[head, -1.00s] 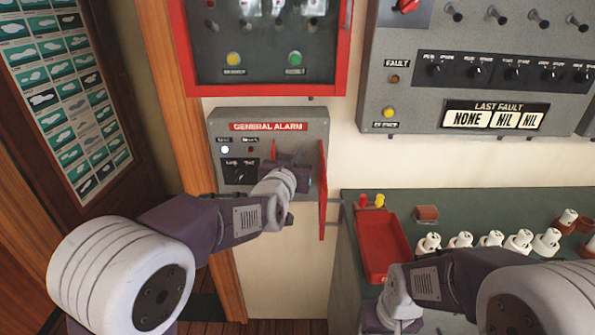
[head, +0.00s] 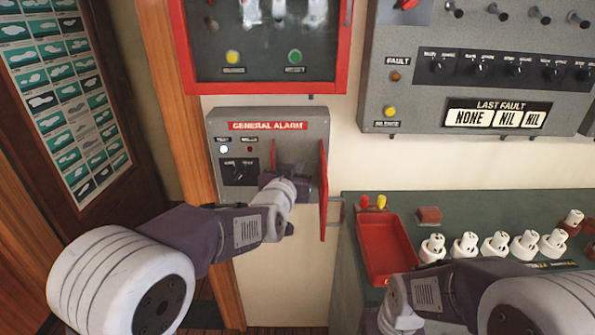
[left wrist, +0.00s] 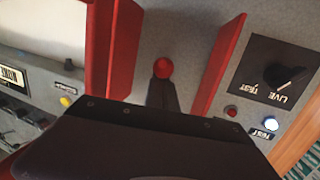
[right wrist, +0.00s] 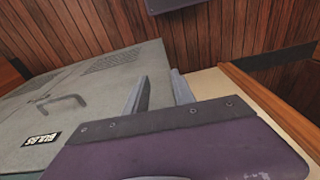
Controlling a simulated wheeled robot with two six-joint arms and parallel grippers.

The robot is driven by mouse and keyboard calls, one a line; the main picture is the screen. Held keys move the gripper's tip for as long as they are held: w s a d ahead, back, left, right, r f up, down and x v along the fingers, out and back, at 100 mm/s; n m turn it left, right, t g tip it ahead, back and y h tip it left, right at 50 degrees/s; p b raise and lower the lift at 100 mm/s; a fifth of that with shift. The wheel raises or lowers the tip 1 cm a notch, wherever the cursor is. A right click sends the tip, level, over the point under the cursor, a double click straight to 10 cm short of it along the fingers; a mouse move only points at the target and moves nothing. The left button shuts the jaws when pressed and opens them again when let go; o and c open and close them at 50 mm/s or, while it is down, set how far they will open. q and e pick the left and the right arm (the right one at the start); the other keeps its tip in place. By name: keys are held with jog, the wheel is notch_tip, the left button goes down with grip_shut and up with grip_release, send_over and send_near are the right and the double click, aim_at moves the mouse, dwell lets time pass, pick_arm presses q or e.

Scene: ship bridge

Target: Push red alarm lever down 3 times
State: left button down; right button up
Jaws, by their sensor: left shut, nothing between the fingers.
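The grey general alarm box (head: 225,190) is on the wall in the head view, with a red side flap (head: 323,190) standing open at its right. My left gripper (head: 285,172) is in front of the box's lower right part and hides the lever there. In the left wrist view, the red lever knob (left wrist: 163,68) shows between two red panels, just beyond the tips of my left gripper (left wrist: 162,92). The fingers are shut and empty; I cannot tell whether they touch the knob. My right gripper (right wrist: 160,92) is open and empty in the right wrist view.
The box has a black selector (head: 239,172) and a lit white lamp (head: 224,149). A red-framed cabinet (head: 262,88) hangs above. At right, a green-topped counter (head: 400,205) holds a red tray (head: 372,280) and several white bulb-like pieces (head: 465,245). Wall below the box is clear.

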pick_arm(q)
jog(key=shift+f, duration=0.1)
jog(key=shift+f+b, duration=0.2)
jog(key=shift+b, duration=0.1)
jog(key=shift+r+p, duration=1.95)
jog(key=shift+r, duration=0.4)
